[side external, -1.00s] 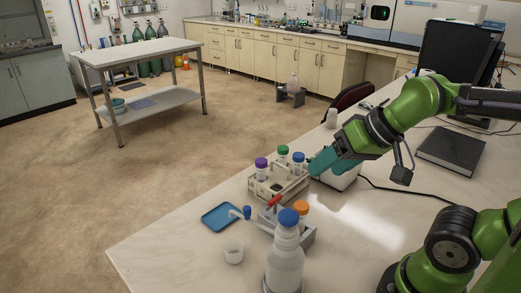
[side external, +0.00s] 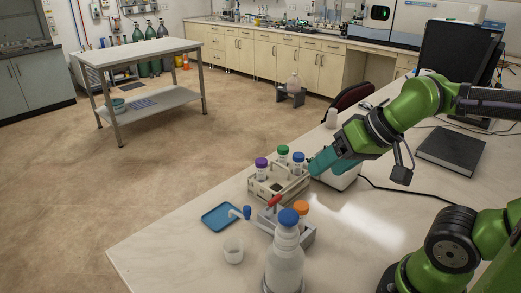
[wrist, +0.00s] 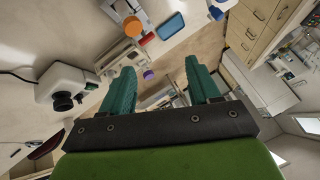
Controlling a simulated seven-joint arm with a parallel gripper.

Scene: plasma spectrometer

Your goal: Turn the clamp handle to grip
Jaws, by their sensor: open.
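The clamp is a grey block (side external: 306,241) on the bench, with a red handle (side external: 274,200) tilted up at its left side. An orange-capped tube (side external: 301,208) stands at the clamp. The orange cap also shows near the top of the wrist view (wrist: 133,27). My gripper (side external: 318,163) has teal fingers and is held above the bench, behind and to the right of the clamp, by the tube rack. In the wrist view my gripper (wrist: 158,70) has its fingers spread apart with nothing between them. The gripper is apart from the red handle. A blue-capped bottle partly hides the clamp.
The tube rack (side external: 268,190) holds purple-, green- and blue-capped tubes. The blue-capped bottle (side external: 284,265) stands in front. A blue tray (side external: 219,217), a white cup (side external: 233,250) and a blue-tipped dropper (side external: 243,212) lie left. A white device (wrist: 72,88) stands near my gripper.

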